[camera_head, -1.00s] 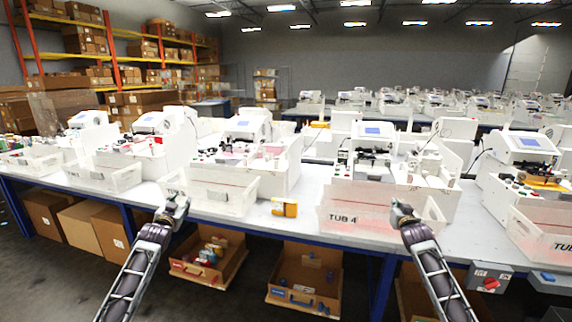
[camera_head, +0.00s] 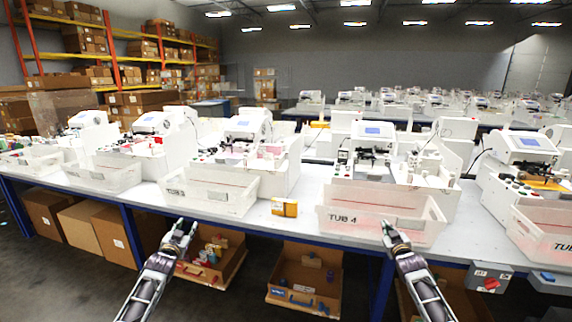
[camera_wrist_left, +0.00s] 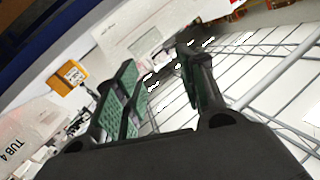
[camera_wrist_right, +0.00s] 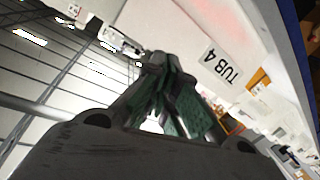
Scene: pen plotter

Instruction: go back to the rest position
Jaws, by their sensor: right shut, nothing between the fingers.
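My left gripper (camera_head: 181,232) is in front of the table's front edge, below the tub left of the yellow box. In the left wrist view its two green-padded fingers (camera_wrist_left: 160,85) stand apart with nothing between them. My right gripper (camera_head: 389,230) is in front of the tub marked TUB 4 (camera_head: 345,224), low at the table edge. In the right wrist view its fingers (camera_wrist_right: 157,65) come together at the tips and hold nothing.
The white table (camera_head: 300,225) carries a row of white machines and tubs. A yellow box (camera_head: 284,207) lies between two tubs. Open cardboard boxes (camera_head: 303,283) stand below the table. A grey box with a red knob (camera_head: 491,278) hangs at the front right.

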